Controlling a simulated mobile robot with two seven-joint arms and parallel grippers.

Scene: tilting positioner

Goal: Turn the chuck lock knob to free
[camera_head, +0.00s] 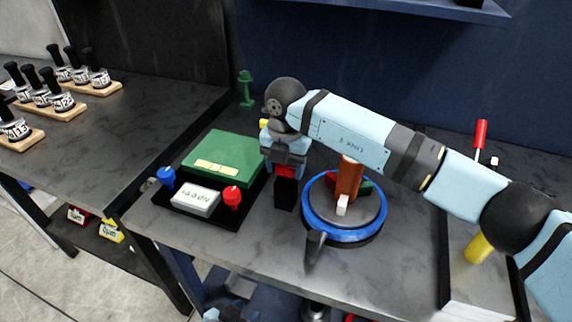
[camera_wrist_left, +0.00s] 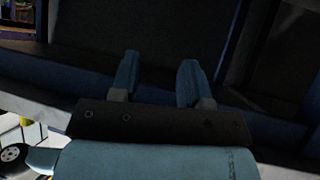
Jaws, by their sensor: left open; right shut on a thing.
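My right arm reaches in from the right, over the positioner. Its gripper (camera_head: 284,158) points down and is shut on a red knob (camera_head: 286,171) on top of a black block (camera_head: 286,194). This knob looks like the chuck lock knob; the fingers hide most of it, and its setting cannot be read. The positioner's round table (camera_head: 327,229) with a blue ring stands just right of it. An upright brown part (camera_head: 348,181) stands on the round table. My left gripper (camera_wrist_left: 160,80) is open and empty in the left wrist view.
A black tray left of the knob holds a green box (camera_head: 222,150), a white labelled block (camera_head: 195,200), a blue knob (camera_head: 167,178) and a red knob (camera_head: 232,197). A red-handled lever (camera_head: 480,135) and a yellow cylinder (camera_head: 479,247) stand at right. Labelled holders stand on the left bench.

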